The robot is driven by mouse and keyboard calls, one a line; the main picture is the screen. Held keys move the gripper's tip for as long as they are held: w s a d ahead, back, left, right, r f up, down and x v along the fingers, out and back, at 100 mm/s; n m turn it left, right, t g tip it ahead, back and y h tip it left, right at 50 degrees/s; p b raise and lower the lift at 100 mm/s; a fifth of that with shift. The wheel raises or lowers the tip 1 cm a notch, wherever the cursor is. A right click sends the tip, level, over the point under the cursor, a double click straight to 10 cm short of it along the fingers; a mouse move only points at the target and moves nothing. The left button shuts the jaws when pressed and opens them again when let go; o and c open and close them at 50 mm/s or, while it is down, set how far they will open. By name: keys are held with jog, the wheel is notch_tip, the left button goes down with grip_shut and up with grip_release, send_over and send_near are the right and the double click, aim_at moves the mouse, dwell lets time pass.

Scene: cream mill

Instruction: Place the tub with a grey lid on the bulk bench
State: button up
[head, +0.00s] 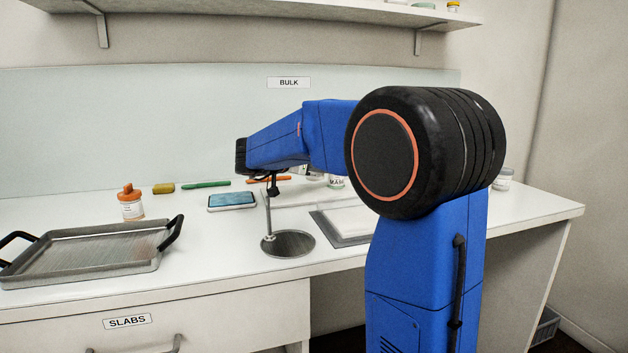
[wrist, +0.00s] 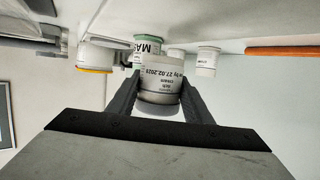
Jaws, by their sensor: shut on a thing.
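My gripper (wrist: 160,88) is shut on a white tub (wrist: 160,98) with a printed date label. The wrist view is upside down, and the tub's lid end, low in the picture, looks pale grey. In the head view my arm reaches over the white bench (head: 540,205) under the BULK sign (head: 289,83). The gripper and held tub are mostly hidden there behind the arm. I cannot tell whether the tub touches the bench.
A tub lettered MA (wrist: 150,46), a tub with an orange-yellow rim (wrist: 97,56) and a white tub (wrist: 207,62) stand close by. A metal stand (head: 287,243), phone (head: 232,200), tray (head: 85,253) and orange-lidded jar (head: 131,207) occupy the bench; its right end is mostly clear.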

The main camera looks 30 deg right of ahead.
aim_at(309, 178)
jog(key=shift+f, duration=1.85)
jog(key=o, duration=1.2)
jog(key=shift+f, duration=0.15)
jog(key=shift+o, duration=0.2)
